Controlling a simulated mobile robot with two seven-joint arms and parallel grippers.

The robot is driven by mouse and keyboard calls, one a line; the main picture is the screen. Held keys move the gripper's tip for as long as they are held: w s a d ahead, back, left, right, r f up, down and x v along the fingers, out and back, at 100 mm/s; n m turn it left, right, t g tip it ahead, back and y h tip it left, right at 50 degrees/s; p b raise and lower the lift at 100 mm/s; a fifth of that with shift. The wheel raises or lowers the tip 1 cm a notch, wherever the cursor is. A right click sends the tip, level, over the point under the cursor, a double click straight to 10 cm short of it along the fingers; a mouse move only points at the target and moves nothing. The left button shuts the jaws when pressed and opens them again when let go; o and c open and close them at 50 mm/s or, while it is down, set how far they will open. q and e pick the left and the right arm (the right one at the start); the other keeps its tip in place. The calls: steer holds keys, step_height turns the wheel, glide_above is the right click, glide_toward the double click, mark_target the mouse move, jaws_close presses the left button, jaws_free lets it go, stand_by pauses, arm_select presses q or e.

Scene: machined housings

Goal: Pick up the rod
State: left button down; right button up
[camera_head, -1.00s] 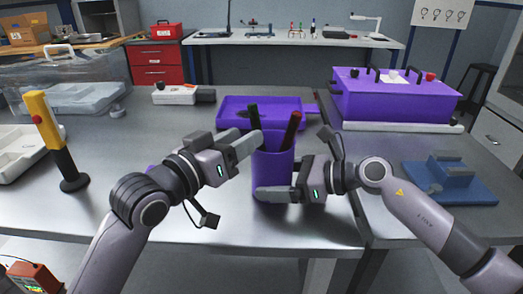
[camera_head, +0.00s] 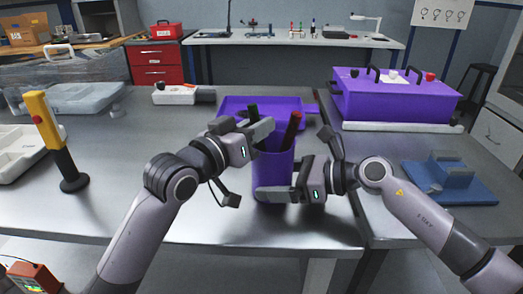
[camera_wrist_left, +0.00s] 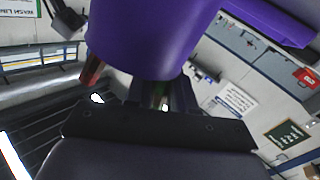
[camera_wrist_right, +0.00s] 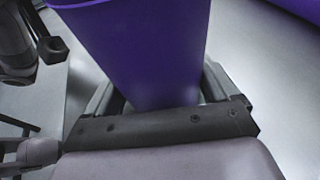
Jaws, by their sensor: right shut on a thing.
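A purple cup (camera_head: 273,172) stands upright near the table's front edge. A dark rod with a red end (camera_head: 292,130) leans in it to the right, and a second black rod (camera_head: 252,111) shows behind my left gripper. My left gripper (camera_head: 262,130) is at the cup's rim beside the black rod. Its fingers show a gap in the left wrist view (camera_wrist_left: 163,95), where the purple cup hides part of them. My right gripper (camera_head: 272,193) is shut on the cup's lower part. The cup fills its jaws in the right wrist view (camera_wrist_right: 150,60).
A purple tray (camera_head: 230,103) lies behind the cup, and a purple box (camera_head: 393,97) stands at the back right. A yellow-and-black post (camera_head: 52,140) stands at left. A blue fixture (camera_head: 450,182) is at right.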

arm_select(q)
step_height(320, 180, up, 18)
stand_by(0.6)
arm_select(e)
steer(key=o, duration=0.5)
